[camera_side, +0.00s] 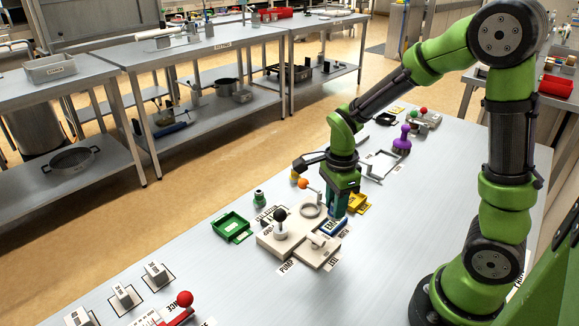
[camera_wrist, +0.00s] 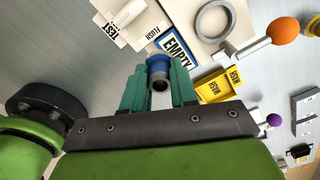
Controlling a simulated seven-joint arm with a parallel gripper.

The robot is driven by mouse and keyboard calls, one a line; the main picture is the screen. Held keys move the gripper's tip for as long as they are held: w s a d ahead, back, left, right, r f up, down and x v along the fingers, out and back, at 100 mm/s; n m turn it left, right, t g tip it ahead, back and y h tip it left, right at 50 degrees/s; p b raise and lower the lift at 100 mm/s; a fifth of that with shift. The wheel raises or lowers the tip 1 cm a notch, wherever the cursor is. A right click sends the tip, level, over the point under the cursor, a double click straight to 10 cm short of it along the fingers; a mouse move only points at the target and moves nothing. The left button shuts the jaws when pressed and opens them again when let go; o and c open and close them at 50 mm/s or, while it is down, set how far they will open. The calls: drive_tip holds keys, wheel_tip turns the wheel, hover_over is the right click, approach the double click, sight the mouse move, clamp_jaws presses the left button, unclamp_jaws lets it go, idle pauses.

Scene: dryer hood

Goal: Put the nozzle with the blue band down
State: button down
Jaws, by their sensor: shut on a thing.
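My gripper (camera_side: 338,210) has teal fingers pointing down over the right side of the beige station. In the wrist view my gripper (camera_wrist: 158,88) is shut on the nozzle with the blue band (camera_wrist: 156,62), a grey piece with a dark round opening. The blue-edged plate marked EMPTY (camera_wrist: 178,50) lies just beyond the nozzle in that view, and the nozzle overlaps its near end. In the side view the EMPTY plate (camera_side: 334,227) is just below the fingertips, and I cannot make out the nozzle there. Whether the nozzle touches anything below is unclear.
A yellow tray marked WASH (camera_wrist: 217,86) is close on the right. A ring (camera_side: 311,210), a black-knobbed lever (camera_side: 281,221) and an orange-ball lever (camera_side: 303,184) stand nearby. A green tray (camera_side: 231,226) and a green-banded nozzle (camera_side: 259,198) are left.

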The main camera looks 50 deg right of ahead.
drive_tip(key=s, duration=0.7)
wheel_tip(320, 180, up, 3)
drive_tip(key=n, duration=0.5)
hover_over(231, 227)
wheel_tip(231, 227, down, 9)
drive_tip(key=shift+f, duration=0.15)
drive_tip(key=c, duration=1.2)
unclamp_jaws()
drive_tip(key=shift+o, duration=0.2)
